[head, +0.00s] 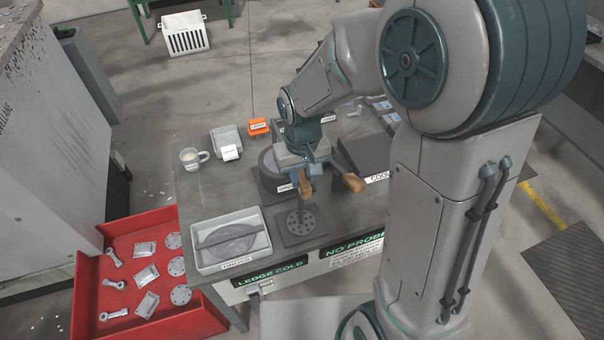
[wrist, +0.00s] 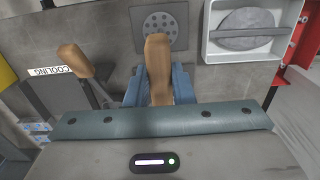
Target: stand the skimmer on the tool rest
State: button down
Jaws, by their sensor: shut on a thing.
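My gripper (head: 309,172) is shut on the wooden handle of the skimmer (head: 305,188), with its fingers pointing down at the bench. In the wrist view the handle (wrist: 158,65) stands between the blue fingers. A perforated grey disc (head: 300,222), seemingly the skimmer's lower end, lies in line below the handle. It also shows in the wrist view (wrist: 160,30). Around it is a dark square plate (head: 285,238), seemingly the tool rest. The skimmer looks about upright. I cannot tell whether the disc touches the plate.
A second wooden handle (head: 353,182) stands close at the right, near the cooling label. A white tray (head: 262,249) holding a grey disc lies left of the plate. A dark round vessel (head: 267,161), a mug (head: 189,157) and an orange box (head: 258,127) stand behind. A red bin (head: 90,317) holds castings.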

jog(key=c, duration=1.3)
grip_release()
jog(key=shift+f, duration=0.15)
jog(key=shift+o, duration=0.2)
notch_tip(320, 180, up, 12)
jog(key=s+d+m+t, duration=0.3)
jog(key=s+d+t, duration=0.1)
jog(key=s+d, duration=0.7)
jog(key=shift+s+d+r+b, duration=0.4)
jog(key=shift+s+b, duration=0.05)
jog(key=shift+s, duration=0.05)
